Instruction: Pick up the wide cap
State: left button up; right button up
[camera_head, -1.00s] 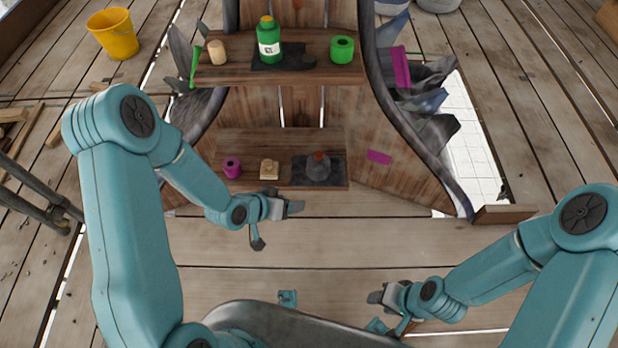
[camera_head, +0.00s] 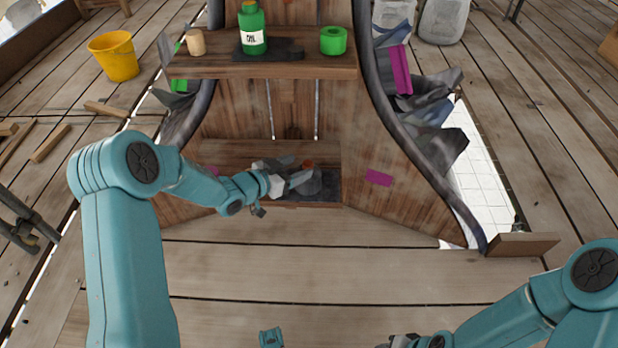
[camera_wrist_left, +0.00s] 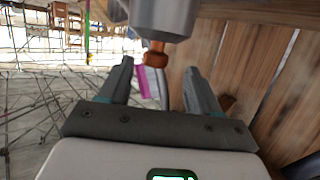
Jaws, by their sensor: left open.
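I take the grey piece with an orange-brown knob to be the wide cap (camera_head: 313,185). It stands on the dark mat on the lower shelf, partly behind my gripper. My left gripper (camera_head: 294,171) reaches to it from the left, open. In the left wrist view the open fingers (camera_wrist_left: 159,75) point towards the cap's grey body (camera_wrist_left: 165,17). The orange knob (camera_wrist_left: 156,54) shows in line with the gap between the fingertips; I cannot tell whether they touch it. My right gripper (camera_head: 398,341) is at the bottom edge, mostly cut off.
The upper shelf (camera_head: 200,68) overhangs the lower one and carries a wooden cylinder (camera_head: 196,42), a green bottle (camera_head: 253,30) and a green ring (camera_head: 333,40). A magenta patch (camera_head: 379,177) is on the right panel.

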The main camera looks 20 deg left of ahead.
aim_at(307, 163)
pick_arm(q)
jog(key=shift+w+d+f, duration=0.15)
jog(key=shift+w+d, duration=0.1)
jog(key=shift+w, duration=0.1)
jog(key=b+x, duration=0.1)
jog(key=x, duration=0.3)
jog(key=shift+d+b, duration=0.4)
jog(key=shift+w+d+f, duration=0.1)
jog(key=shift+w+d, duration=0.1)
jog(key=shift+w, duration=0.25)
grip_shut()
